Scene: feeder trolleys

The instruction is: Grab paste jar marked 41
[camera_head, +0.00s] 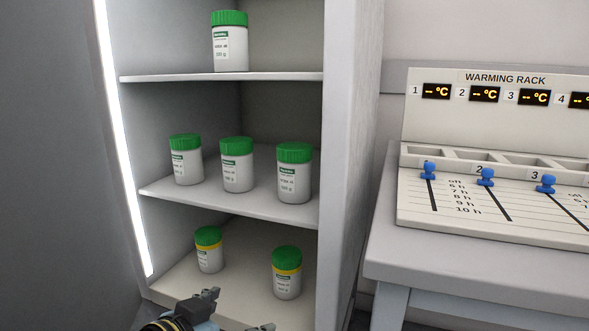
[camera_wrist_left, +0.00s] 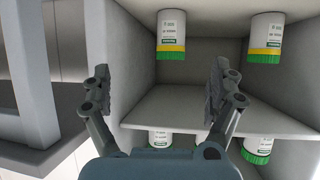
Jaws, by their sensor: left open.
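Several white paste jars with green lids stand on the shelves of an open cabinet. On the bottom shelf (camera_head: 182,281) are two with a yellow band under the lid: a left jar (camera_head: 209,252) and a right jar (camera_head: 287,281). Their numbers are too small to read, so I cannot tell which is 41. The wrist view is upside down; the right jar (camera_wrist_left: 171,30) shows at its upper left and the left jar (camera_wrist_left: 265,32) at its upper right. My left gripper (camera_head: 241,312) is open and empty in front of the bottom shelf, also seen in the wrist view (camera_wrist_left: 160,82).
Three jars, one being the middle jar (camera_head: 236,170), stand on the middle shelf (camera_head: 235,205). One jar (camera_head: 230,45) stands on the top shelf (camera_head: 170,77). The cabinet's side wall (camera_head: 348,150) rises on the right. Beyond it, a warming rack (camera_head: 500,130) stands on a grey table (camera_head: 420,262).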

